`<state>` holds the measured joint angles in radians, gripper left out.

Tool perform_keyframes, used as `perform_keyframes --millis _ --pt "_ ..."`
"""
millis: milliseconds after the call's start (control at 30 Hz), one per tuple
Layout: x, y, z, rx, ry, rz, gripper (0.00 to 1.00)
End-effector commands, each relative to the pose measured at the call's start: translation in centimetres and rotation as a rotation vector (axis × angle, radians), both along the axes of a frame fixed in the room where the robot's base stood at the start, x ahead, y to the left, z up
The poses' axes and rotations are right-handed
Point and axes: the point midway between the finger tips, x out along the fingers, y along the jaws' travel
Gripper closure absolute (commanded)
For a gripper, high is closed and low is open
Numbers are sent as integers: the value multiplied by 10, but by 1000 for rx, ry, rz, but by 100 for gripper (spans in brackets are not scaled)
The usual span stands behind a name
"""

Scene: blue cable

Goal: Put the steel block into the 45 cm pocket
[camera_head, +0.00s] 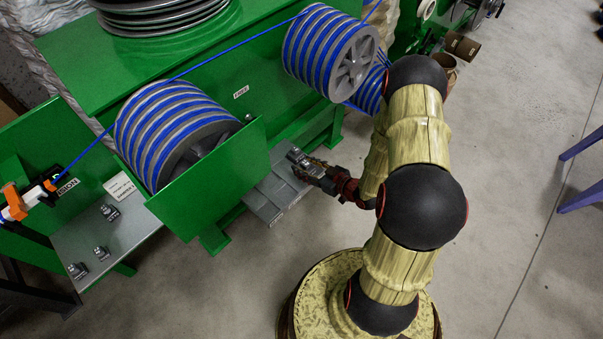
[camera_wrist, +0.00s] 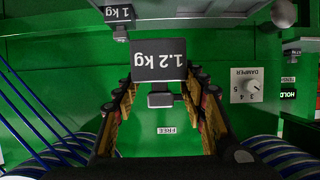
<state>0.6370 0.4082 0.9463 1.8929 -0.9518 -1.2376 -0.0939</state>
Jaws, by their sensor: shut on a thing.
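A dark grey block marked "1.2 kg" (camera_wrist: 158,62) shows upside down in the wrist view, with a small knob (camera_wrist: 160,99) on its near side. My gripper (camera_wrist: 163,90) has its fingers on both sides of the knob, shut on the block. In the head view my gripper (camera_head: 316,172) is at the upper end of a grey plate (camera_head: 268,203) beside the green machine. A small grey block (camera_head: 297,156) shows at its tip. I cannot tell which pocket is the 45 cm one; no such marking is readable.
A second block marked "1 kg" (camera_wrist: 118,13) is at the upper left of the wrist view. A damper dial (camera_wrist: 254,88) is to the right. In the head view, small blocks (camera_head: 101,252) sit on a left grey shelf (camera_head: 125,232). Blue cable reels (camera_head: 170,130) stand behind a green panel (camera_head: 215,185).

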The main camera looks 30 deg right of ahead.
Motion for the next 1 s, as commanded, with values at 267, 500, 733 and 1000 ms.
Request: perform_keyframes --millis 267,500,733,1000 --pt "33 -36 -32 0 -4 -1 100" --pt "50 -53 -59 -2 -5 -1 100" --pt "55 -58 -65 0 -5 0 100" --pt "59 -63 -92 0 -4 -1 100"
